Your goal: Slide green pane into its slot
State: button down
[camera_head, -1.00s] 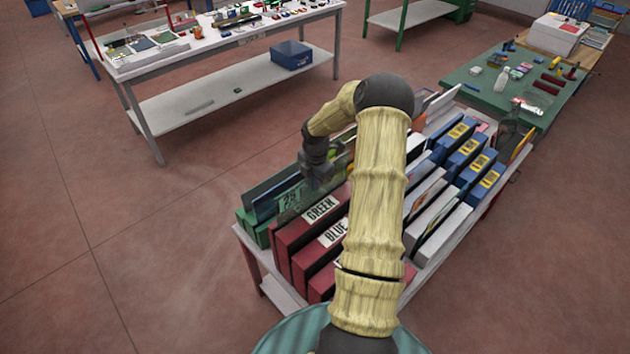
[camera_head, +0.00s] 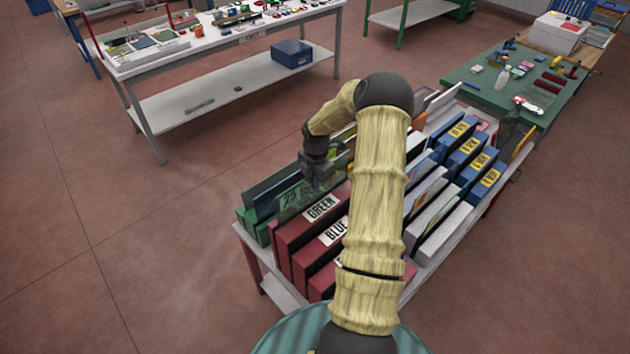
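The green pane (camera_head: 291,201), a see-through greenish sheet with pale marks, stands on edge at the left part of the rack. It is just behind the red slot divider with the GREEN label (camera_head: 321,208). The divider hides its lower part, so how deep it sits cannot be seen. My gripper (camera_head: 322,184) points down at the pane's upper edge, near its middle, and appears shut on it. The fingertips are small and dark against the pane.
A red divider labelled BLUE (camera_head: 334,233) stands in front of the GREEN one. Green dividers (camera_head: 249,220) with dark panes stand behind. White and blue dividers (camera_head: 468,152) fill the right. My arm covers the rack's middle. A white workbench (camera_head: 215,45) is behind.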

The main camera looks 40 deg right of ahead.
jog(key=shift+f, duration=0.1)
jog(key=c, duration=1.6)
grip_release()
jog(key=shift+o, duration=0.2)
notch_tip(320, 180, up, 17)
jog(key=b, duration=0.5)
jog(key=shift+s+r, duration=0.2)
